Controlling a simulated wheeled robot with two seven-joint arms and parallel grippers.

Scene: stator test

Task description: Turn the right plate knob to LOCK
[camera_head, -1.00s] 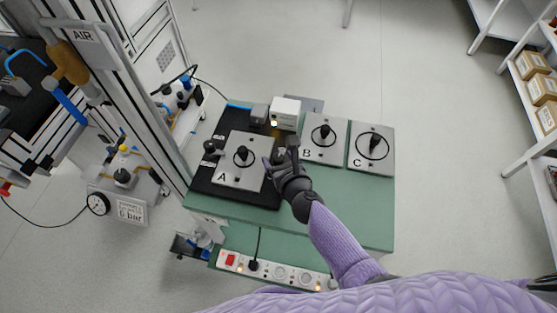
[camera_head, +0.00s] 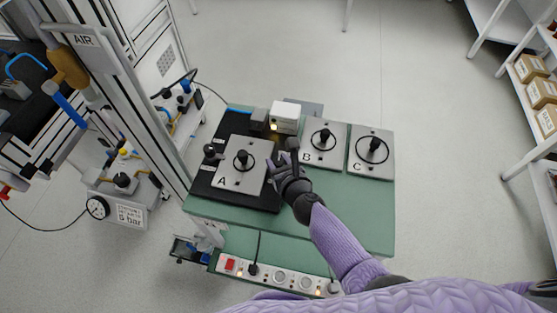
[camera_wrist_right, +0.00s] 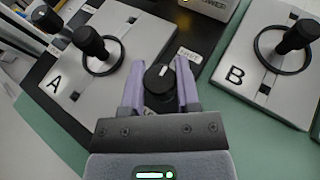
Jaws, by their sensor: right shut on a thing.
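The right plate knob (camera_wrist_right: 159,78) is a black round knob with a white pointer line, at the right edge of the black base plate (camera_head: 205,182). In the right wrist view it sits between the two lilac fingers of my right gripper (camera_wrist_right: 160,88), which is shut on it. A small label reading "FREE" (camera_wrist_right: 189,54) shows just right of the knob; I see no LOCK label. In the head view my right gripper (camera_head: 285,160) covers the knob. Plate A (camera_head: 240,180) lies on the base plate, left of the gripper. My left gripper is not in view.
A second black knob (camera_head: 210,151) stands at the left of plate A. Plates B (camera_head: 322,157) and C (camera_head: 372,166) lie on the green table (camera_head: 340,205) to the right. A white box (camera_head: 286,112) with a lit lamp stands behind the gripper.

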